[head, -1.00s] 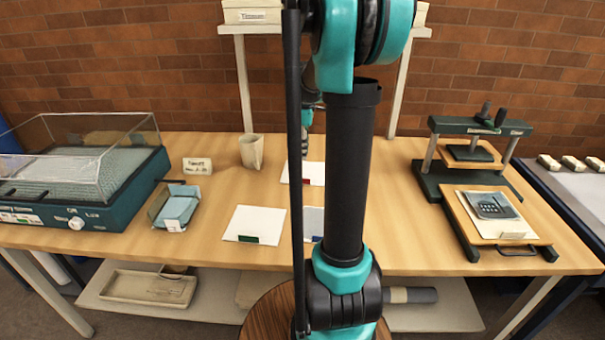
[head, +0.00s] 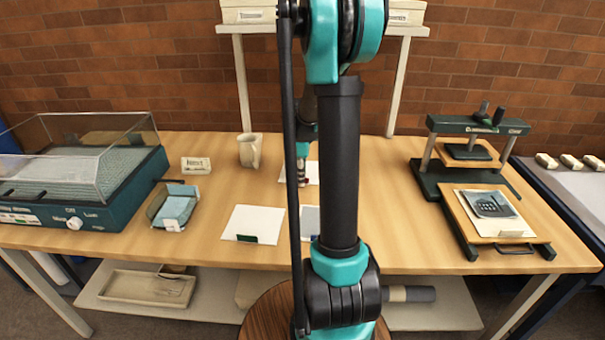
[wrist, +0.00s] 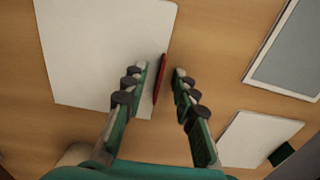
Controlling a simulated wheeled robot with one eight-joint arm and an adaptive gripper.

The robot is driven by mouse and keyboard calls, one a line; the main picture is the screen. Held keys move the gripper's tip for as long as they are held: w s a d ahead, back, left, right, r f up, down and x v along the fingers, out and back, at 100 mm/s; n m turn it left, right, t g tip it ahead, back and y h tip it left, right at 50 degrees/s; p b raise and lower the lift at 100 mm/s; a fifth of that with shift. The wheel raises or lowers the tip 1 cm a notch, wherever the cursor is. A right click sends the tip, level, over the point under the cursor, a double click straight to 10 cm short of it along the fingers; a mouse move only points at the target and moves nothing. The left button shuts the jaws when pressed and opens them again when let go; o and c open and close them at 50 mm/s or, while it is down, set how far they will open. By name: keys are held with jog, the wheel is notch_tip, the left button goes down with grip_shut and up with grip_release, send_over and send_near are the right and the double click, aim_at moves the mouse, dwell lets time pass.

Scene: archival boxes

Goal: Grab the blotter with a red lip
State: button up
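The blotter with a red lip is a white sheet on the wooden table; in the wrist view its white face (wrist: 100,50) fills the upper left. Its narrow red lip (wrist: 161,78) stands along the sheet's right edge. My gripper (wrist: 167,74) is open, with a fingertip on either side of the lip; the left one looks closer, and I cannot tell if it touches. In the head view my gripper (head: 302,178) is over the blotter (head: 313,171), mostly hidden by my arm. A similar white blotter (head: 252,222) has a green lip, also in the wrist view (wrist: 255,138).
A grey, white-edged panel (wrist: 295,50) lies near the blotters. A blue-lined tray (head: 174,208), a label card (head: 196,164) and a beige cup (head: 249,150) stand left. A clear-lidded case (head: 75,175) is far left; a press (head: 480,165) stands right.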

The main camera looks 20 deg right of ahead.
jog(key=shift+c, duration=0.2)
grip_shut()
jog(key=shift+r, duration=0.15)
